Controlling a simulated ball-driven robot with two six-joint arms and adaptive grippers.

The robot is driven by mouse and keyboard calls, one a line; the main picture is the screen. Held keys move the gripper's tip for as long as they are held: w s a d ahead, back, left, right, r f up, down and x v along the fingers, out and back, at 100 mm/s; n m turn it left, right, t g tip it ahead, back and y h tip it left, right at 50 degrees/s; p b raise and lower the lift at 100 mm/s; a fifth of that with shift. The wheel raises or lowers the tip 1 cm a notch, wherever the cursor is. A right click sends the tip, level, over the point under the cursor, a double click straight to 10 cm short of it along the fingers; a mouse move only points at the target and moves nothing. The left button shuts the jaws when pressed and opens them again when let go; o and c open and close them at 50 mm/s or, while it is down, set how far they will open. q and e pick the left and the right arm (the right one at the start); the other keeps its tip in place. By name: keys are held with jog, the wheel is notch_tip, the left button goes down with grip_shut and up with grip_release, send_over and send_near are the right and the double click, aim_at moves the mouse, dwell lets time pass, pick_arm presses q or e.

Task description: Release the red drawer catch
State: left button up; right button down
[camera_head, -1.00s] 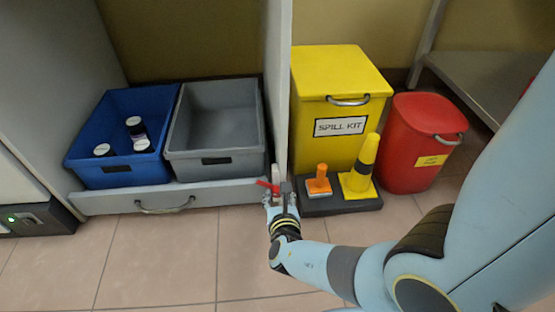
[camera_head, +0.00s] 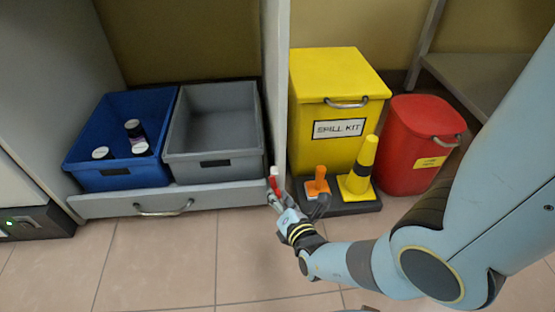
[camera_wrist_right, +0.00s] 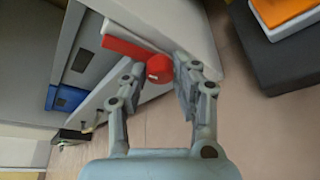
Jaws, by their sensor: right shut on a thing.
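The red drawer catch (camera_head: 274,186) is at the right end of the low grey drawer front (camera_head: 110,206), by the cabinet's side panel. In the head view it stands roughly upright. The right wrist view shows its red round hub (camera_wrist_right: 159,68) and a flat red lever (camera_wrist_right: 125,47). My right gripper (camera_head: 279,192) is shut on the catch; in the right wrist view its fingers (camera_wrist_right: 158,76) lie on both sides of the hub. The drawer has a metal handle (camera_head: 164,209). My left gripper is not in view.
A blue bin (camera_head: 115,178) with dark bottles and a grey bin (camera_head: 215,170) stand above the drawer front. Right of the panel are a yellow spill kit (camera_head: 335,105), a red bin (camera_head: 415,150) and a dark base (camera_head: 350,205) with an orange piece and yellow cone. The floor in front is clear.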

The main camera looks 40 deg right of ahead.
jog(key=shift+s+m+t, duration=0.1)
jog(key=shift+m+t, duration=0.2)
jog(key=shift+m, duration=0.3)
jog(key=c, duration=1)
grip_release()
jog(key=shift+c, duration=0.2)
jog(key=shift+r, duration=0.1)
notch_tip(320, 180, up, 10)
